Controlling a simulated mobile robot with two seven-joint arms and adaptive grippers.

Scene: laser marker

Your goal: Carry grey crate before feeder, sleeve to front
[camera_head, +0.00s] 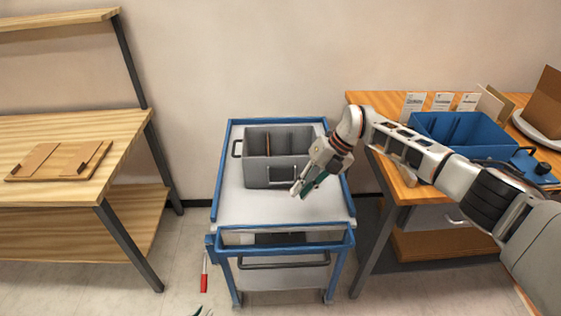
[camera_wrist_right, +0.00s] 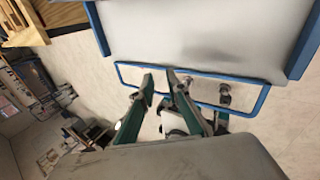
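The grey crate (camera_head: 256,173), with upright dividers inside, stands on the top of a grey cart with blue rails. A dark handle sticks out on its left side. A pale-outlined frame shows on its near face, towards the right; I cannot tell if it is the sleeve or a handle. My right gripper (camera_head: 302,190) hovers at the crate's near right corner, fingers pointing down and a little apart, with nothing visible between them. Its fingers also show in the wrist view (camera_wrist_right: 160,78). Only the tips of my left gripper (camera_head: 203,312) show at the bottom edge. I cannot identify the feeder surely.
The cart (camera_head: 235,203) has bare room in front of the crate. A wooden bench (camera_head: 90,130) at left holds a board. A red marker-like object (camera_head: 204,283) is near the floor.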

